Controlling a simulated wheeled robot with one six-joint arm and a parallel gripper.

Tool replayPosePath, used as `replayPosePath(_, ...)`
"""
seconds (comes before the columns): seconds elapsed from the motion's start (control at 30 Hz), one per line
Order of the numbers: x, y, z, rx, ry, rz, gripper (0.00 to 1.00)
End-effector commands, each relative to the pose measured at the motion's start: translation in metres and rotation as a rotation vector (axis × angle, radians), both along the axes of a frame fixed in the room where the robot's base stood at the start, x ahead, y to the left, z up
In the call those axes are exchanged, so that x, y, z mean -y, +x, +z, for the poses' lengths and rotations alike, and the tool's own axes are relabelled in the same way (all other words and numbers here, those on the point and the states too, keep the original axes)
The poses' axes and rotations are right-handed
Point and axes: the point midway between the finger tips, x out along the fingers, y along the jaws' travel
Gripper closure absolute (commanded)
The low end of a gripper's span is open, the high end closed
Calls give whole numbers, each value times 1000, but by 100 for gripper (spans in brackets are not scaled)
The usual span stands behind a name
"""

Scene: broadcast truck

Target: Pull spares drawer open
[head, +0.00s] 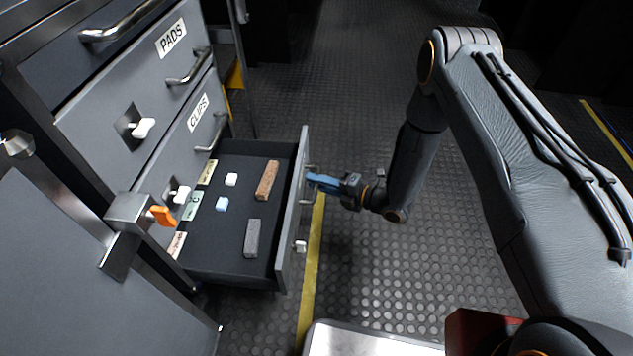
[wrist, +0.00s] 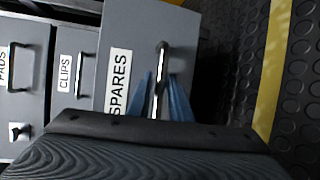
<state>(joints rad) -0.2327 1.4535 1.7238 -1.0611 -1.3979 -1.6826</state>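The spares drawer (head: 290,222) is the lowest drawer of the grey cabinet and stands well out from it in the head view. Its front (wrist: 125,35) carries a SPARES label (wrist: 117,82) in the wrist view. My gripper (head: 318,181) is at the outer side of the drawer front, on its metal bar handle (wrist: 161,65). In the wrist view the blue fingertips lie on either side of the handle, close against it. The exact contact is partly hidden in the head view.
In the drawer lie a brown block (head: 267,180), a grey block (head: 253,238) and small pale pieces. The CLIPS drawer (head: 192,150) and PADS drawer (head: 140,85) above are shut. An orange-tipped latch (head: 163,216) stands left. Studded floor is clear beyond the drawer.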

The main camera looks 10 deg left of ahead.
Motion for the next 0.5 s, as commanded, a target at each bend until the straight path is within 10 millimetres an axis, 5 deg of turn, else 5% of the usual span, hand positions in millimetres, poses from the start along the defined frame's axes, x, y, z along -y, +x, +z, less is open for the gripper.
replayPosePath(0.27,5,-2,1,-2,0,1,82)
replayPosePath(0.5,40,-11,9,-3,0,-3,82)
